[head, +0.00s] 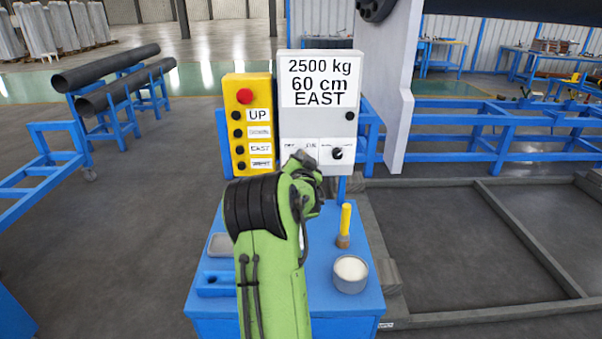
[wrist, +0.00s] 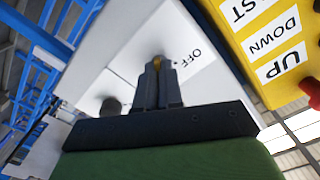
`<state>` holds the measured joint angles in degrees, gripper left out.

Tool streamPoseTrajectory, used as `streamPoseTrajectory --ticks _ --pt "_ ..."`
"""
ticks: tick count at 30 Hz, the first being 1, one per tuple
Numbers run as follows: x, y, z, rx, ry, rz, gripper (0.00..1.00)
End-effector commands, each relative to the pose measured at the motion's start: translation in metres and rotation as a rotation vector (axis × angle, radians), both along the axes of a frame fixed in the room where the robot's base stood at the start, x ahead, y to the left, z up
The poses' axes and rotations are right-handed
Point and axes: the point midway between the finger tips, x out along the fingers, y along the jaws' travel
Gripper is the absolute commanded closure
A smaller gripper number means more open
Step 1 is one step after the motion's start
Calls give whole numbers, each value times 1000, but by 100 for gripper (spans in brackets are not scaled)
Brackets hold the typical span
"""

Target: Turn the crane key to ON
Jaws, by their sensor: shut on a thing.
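The grey control box (head: 290,118) stands upright on the blue cabinet; its sign reads 2500 kg, 60 cm, EAST. My gripper (head: 306,160) is at the lower front of this box and hides the key in the head view. In the wrist view my gripper (wrist: 157,80) is shut, its dark fingers close together against the box face. A small brass-coloured bit of the crane key (wrist: 157,63) shows between the fingertips. The OFF label (wrist: 195,57) is to the right of the fingers. The ON label and the key's exact angle cannot be made out.
A yellow button box (head: 262,95) with a red button adjoins the grey box on the left. A black knob (head: 336,153) is just right of my gripper. On the blue cabinet (head: 340,308) stand a round tin (head: 350,286) and a yellow-handled tool (head: 345,222).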

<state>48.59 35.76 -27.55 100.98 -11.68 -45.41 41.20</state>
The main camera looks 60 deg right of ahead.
Motion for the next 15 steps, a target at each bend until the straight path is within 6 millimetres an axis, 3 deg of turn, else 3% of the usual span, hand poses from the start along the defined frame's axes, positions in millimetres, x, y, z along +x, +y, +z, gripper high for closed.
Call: streamPoseTrajectory --ticks 15 --pt "0 0 -1 89 -169 1 100"
